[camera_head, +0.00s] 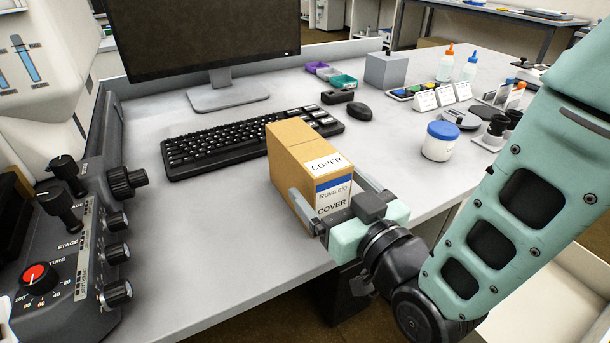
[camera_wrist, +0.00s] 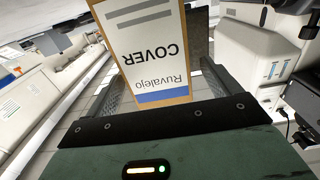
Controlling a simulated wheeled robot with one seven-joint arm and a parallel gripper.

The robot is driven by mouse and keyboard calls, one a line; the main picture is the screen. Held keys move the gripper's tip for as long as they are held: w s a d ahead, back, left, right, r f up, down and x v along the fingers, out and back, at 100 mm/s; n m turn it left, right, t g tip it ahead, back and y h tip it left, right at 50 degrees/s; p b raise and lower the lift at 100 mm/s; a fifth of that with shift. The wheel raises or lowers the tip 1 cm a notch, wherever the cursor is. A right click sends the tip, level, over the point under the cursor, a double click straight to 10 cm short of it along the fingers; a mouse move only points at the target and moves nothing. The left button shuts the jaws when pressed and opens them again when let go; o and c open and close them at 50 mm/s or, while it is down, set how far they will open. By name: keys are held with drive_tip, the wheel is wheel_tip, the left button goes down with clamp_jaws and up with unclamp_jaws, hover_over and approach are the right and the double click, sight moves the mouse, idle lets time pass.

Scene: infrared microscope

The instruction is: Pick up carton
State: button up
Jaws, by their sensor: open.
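The carton (camera_head: 292,152) is a tan box with a white and blue label reading "Ruvalejo COVER". It stands upright on the grey desk near the front edge, in front of the keyboard. In the wrist view the carton (camera_wrist: 150,50) fills the upper middle, its label facing the camera. My gripper (camera_head: 333,190) is at the carton's near side, with one finger on each side of it. The fingers are open around the carton; whether either touches it I cannot tell. The far ends of the fingers are partly hidden.
A black keyboard (camera_head: 240,143) and monitor (camera_head: 200,35) are behind the carton. A microscope control panel (camera_head: 75,240) stands at the left. A blue-lidded jar (camera_head: 439,142) and a mouse (camera_head: 359,111) are to the right. The desk (camera_head: 215,255) is clear left of the carton.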

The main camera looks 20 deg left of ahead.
drive_tip(key=shift+x, duration=2.6)
drive_tip(key=shift+w+r, duration=0.1)
drive_tip(key=c, duration=1.2)
